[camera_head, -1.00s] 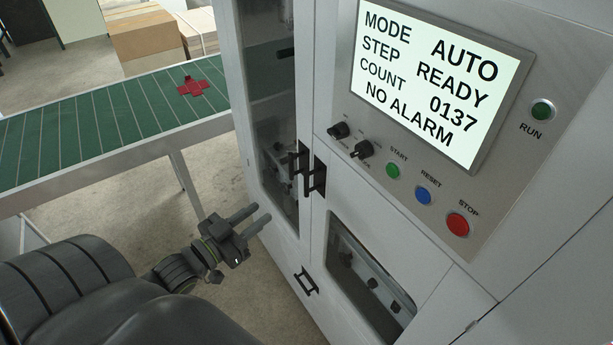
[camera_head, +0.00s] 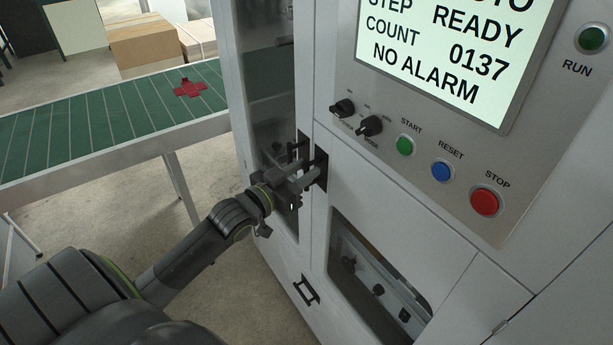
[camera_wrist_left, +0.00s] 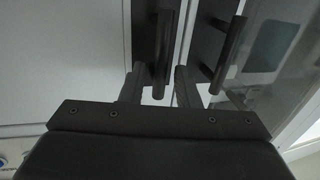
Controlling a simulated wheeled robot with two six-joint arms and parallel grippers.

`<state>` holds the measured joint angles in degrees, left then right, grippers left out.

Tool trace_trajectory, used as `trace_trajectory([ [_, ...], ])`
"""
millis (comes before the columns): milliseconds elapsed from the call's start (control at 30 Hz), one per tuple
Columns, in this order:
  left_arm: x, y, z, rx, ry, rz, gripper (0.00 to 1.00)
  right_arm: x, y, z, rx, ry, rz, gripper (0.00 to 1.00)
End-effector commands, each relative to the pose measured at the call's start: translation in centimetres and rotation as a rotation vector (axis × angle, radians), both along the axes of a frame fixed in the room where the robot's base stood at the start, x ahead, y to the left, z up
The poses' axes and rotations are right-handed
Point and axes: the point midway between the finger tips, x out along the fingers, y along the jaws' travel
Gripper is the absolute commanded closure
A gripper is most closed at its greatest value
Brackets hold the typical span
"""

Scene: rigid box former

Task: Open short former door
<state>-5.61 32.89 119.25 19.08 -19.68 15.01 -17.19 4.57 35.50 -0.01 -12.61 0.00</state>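The short former door (camera_head: 372,196) is the white lower panel with a window in it, and it looks shut. Its black bar handle (camera_head: 320,163) sits at its upper left corner, and the handle's bar also shows in the left wrist view (camera_wrist_left: 164,45). My left gripper (camera_head: 308,176) is at this handle. In the left wrist view its two fingers (camera_wrist_left: 160,86) are apart, one on each side of the bar, with small gaps showing. The gripper partly hides the handle in the head view. My right gripper is not in view.
The tall glazed door's handle (camera_head: 300,146) is close beside, just right of the fingers in the wrist view (camera_wrist_left: 228,52). A control panel with buttons (camera_head: 442,171) is above the short door. A green conveyor (camera_head: 90,130) carries a red cross-shaped piece (camera_head: 189,88).

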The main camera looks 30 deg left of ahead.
Motion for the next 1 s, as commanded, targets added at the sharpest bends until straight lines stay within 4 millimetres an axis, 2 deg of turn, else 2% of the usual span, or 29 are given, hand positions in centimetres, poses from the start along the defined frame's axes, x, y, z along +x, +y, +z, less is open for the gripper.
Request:
trace_trajectory([
  [200, 1.13, -0.22, 0.0, 0.001, 0.0, 0.0, 0.71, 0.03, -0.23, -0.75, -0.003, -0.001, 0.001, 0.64],
  [467, 1.21, -0.24, 0.07, 0.001, 0.0, 0.0, 0.71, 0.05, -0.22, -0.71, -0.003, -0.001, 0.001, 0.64],
  [567, 1.2, -0.23, 0.06, 0.001, 0.0, 0.0, 0.8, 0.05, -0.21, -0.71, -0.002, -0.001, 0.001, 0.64],
  [700, 1.2, -0.21, 0.06, 0.001, 0.0, 0.0, 0.99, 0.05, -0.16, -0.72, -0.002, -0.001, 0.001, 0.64],
  [1000, 1.27, -0.23, 0.09, 0.002, -0.001, 0.0, 1.0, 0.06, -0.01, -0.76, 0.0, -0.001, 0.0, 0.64],
])
